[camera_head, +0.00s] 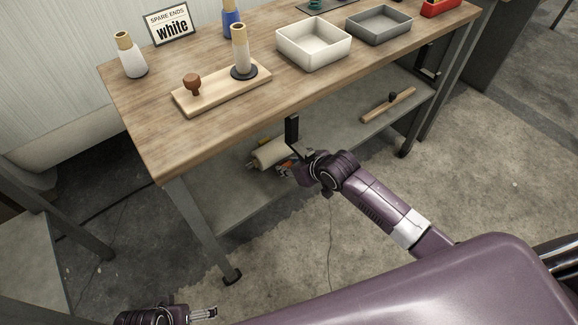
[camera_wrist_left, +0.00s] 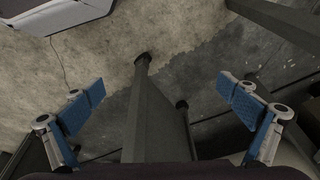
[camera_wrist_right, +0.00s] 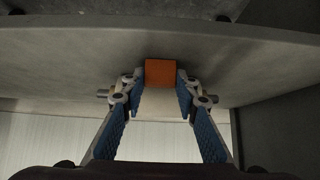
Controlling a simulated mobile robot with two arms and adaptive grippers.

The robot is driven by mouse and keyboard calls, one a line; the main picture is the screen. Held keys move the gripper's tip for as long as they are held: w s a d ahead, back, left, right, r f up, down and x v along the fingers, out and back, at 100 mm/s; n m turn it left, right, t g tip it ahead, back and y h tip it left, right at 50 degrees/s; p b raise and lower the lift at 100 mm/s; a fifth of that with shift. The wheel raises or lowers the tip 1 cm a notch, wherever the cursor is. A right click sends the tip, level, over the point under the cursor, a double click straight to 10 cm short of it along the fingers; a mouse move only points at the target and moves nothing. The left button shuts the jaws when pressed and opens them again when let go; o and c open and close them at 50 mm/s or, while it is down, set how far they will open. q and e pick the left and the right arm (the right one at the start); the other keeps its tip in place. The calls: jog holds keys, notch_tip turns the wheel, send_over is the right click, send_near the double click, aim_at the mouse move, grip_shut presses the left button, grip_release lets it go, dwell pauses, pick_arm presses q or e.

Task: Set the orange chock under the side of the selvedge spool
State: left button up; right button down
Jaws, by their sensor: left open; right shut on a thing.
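The orange chock (camera_wrist_right: 160,72) is between the fingertips of my right gripper (camera_wrist_right: 160,88), which is shut on it. In the head view my right gripper (camera_head: 287,170) reaches in at the lower shelf, just below the bench's front edge. The selvedge spool (camera_head: 271,153), a cream cylinder lying on its side, is on that shelf beside the right gripper, partly hidden by the bench top and gripper. I cannot tell whether the chock touches it. My left gripper (camera_wrist_left: 165,103) is open and empty over the floor; it also shows at the bottom left of the head view (camera_head: 205,313).
The lower shelf (camera_head: 335,140) holds a wooden bar with a dark knob (camera_head: 388,104) at right. The bench top (camera_head: 150,110) overhangs it and carries trays, cones and a sign. A metal leg (camera_head: 203,232) stands left of the right gripper.

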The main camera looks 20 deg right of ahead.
jog(key=shift+f, duration=0.1)
jog(key=c, duration=1.5)
grip_release()
jog(key=shift+s+d+r, duration=0.1)
jog(key=shift+r, duration=0.2)
jog(key=p+v, duration=0.4)
jog(key=v, duration=0.8)
jog(key=s+d+f+m+g+h, duration=0.1)
jog(key=s+f, duration=0.4)
jog(key=f, duration=0.4)
jog(key=s+d+f+m+g+h, duration=0.1)
jog(key=s+f+g, duration=0.1)
jog(key=s+f, duration=0.45)
pick_arm(q)
jog(key=s+f, duration=0.3)
jog(key=f, duration=0.8)
jog(key=shift+s+a+f+g, duration=0.2)
jog(key=shift+s+f+g, duration=0.1)
jog(key=shift+s+g, duration=0.1)
pick_arm(e)
jog(key=s+a+f+g, duration=0.1)
jog(key=s+f+g, duration=0.2)
jog(key=s+f, duration=1)
jog(key=shift+s+a+f+h, duration=0.3)
jog(key=shift+s+h, duration=0.1)
jog(key=shift+s, duration=0.15)
